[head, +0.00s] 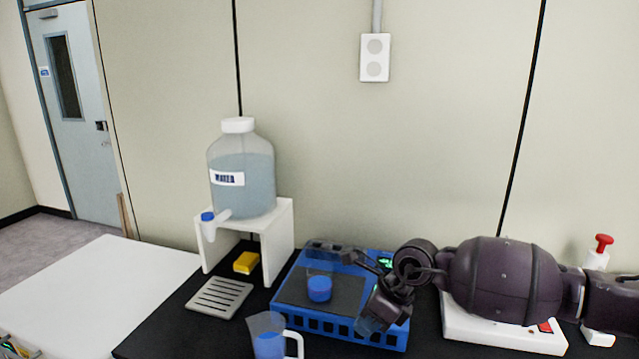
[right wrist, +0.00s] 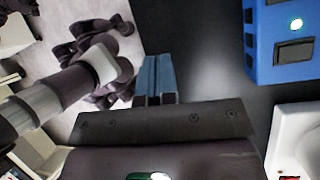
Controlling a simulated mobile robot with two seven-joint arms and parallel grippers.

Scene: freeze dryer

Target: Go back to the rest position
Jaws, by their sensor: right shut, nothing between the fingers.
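My right gripper (head: 372,318) hangs at the front right of the blue device in the head view, with its arm reaching in from the right. In the right wrist view its two bluish fingers (right wrist: 157,78) lie together with nothing between them. The black bench shows just beyond them. My left gripper does not show in either view.
The blue device (head: 335,325) carries a small container of blue liquid (head: 319,289). Left of it stand a jug with blue liquid (head: 268,344), a grey slotted tray (head: 219,297), a yellow block (head: 246,262) and a water bottle (head: 242,170) on a white stand (head: 284,235). A white device (head: 500,330) sits beneath my right arm.

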